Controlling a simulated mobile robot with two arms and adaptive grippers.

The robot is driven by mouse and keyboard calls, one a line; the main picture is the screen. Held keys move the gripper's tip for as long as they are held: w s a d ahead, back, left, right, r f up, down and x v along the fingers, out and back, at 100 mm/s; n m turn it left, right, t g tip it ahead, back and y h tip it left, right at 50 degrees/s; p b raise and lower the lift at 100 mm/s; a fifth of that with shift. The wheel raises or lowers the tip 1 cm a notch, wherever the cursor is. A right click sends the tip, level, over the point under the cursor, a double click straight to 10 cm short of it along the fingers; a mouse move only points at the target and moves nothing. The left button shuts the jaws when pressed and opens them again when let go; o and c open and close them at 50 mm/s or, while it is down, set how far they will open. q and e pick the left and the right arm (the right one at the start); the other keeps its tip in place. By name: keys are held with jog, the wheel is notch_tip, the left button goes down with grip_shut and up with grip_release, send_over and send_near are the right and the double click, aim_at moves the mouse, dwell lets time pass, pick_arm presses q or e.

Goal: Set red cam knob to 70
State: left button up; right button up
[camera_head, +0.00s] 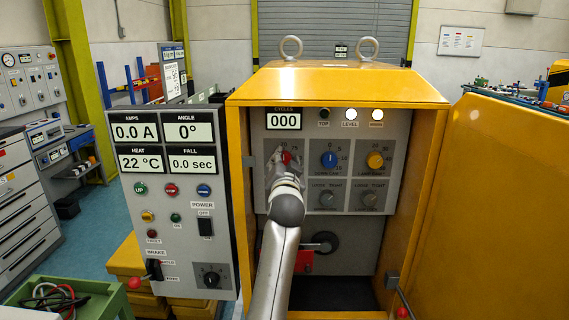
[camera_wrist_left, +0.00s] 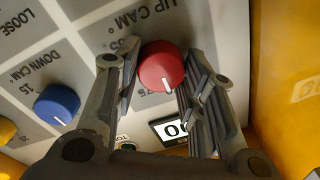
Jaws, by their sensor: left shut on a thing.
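The red cam knob (camera_head: 287,157) is at the upper left of the grey panel inside the yellow cabinet, mostly covered by my left gripper (camera_head: 281,160) in the head view. In the left wrist view the red knob (camera_wrist_left: 160,65) sits between the two fingers of my left gripper (camera_wrist_left: 152,68), which is shut on it. Its white pointer line faces down in that view, near a number that looks like 75. The panel is seen upside down there, with "UP CAM" above the knob. The exact setting cannot be read. My right gripper is not in view.
A blue knob (camera_head: 329,159) and a yellow knob (camera_head: 375,160) are right of the red one, with grey knobs below. The cycles display (camera_head: 284,121) reads 000. The cabinet's open door (camera_head: 480,200) stands at the right. A control panel (camera_head: 180,210) stands at the left.

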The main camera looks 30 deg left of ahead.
pick_arm(q)
jog(key=o, duration=1)
jog(key=shift+f, duration=0.1)
jog(key=v, duration=1.2)
